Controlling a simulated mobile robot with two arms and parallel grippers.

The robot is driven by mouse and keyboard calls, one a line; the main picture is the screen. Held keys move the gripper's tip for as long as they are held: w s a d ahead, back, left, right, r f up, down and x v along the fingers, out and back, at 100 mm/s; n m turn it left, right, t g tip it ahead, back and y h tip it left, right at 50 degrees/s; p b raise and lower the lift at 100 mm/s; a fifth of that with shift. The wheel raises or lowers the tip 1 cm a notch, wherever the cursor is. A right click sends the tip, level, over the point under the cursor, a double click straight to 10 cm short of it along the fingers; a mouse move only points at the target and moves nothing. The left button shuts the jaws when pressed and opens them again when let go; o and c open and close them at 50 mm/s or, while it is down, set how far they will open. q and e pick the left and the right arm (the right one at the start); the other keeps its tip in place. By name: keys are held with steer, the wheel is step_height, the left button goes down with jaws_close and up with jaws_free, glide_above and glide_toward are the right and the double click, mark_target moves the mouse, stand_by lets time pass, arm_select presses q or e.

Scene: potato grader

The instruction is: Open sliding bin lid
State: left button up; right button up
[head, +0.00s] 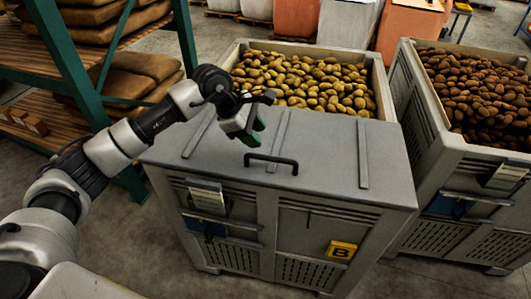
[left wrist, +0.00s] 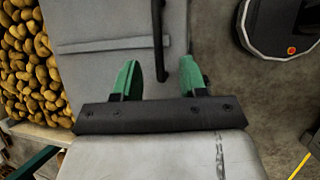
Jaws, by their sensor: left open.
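The grey bin lid (head: 325,150) with raised ribs covers the front part of the middle bin (head: 303,238); potatoes (head: 300,78) show behind it. A black bar handle (head: 271,160) stands on the lid near its front edge. My left gripper (head: 258,126) is open and empty above the lid, up and left of the handle in the head view. In the left wrist view, my green fingers (left wrist: 160,80) are apart, and the handle (left wrist: 158,40) runs lengthwise in front of the gap between them. My right gripper is not in view.
A second bin (head: 425,125) with darker potatoes stands close on the right. A green-framed rack (head: 62,48) with sacks is on the left. The middle bin has a yellow B label (head: 341,250). Bare floor (head: 175,240) shows at the front left.

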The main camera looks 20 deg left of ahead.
mark_target(267, 157)
arm_select(q)
steer(key=shift+y, duration=0.6)
steer(key=p+x, duration=0.1)
steer(key=x, duration=0.2)
steer(key=a+p+x, duration=0.1)
steer(key=x, duration=0.2)
steer(key=p+x, duration=0.1)
steer(key=x, duration=0.1)
steer(key=shift+w+a+f, duration=0.1)
steer(key=shift+w+f, duration=0.2)
steer(key=shift+f, duration=0.3)
steer(key=shift+w+f, duration=0.1)
steer(key=shift+f, duration=0.4)
jaws_close()
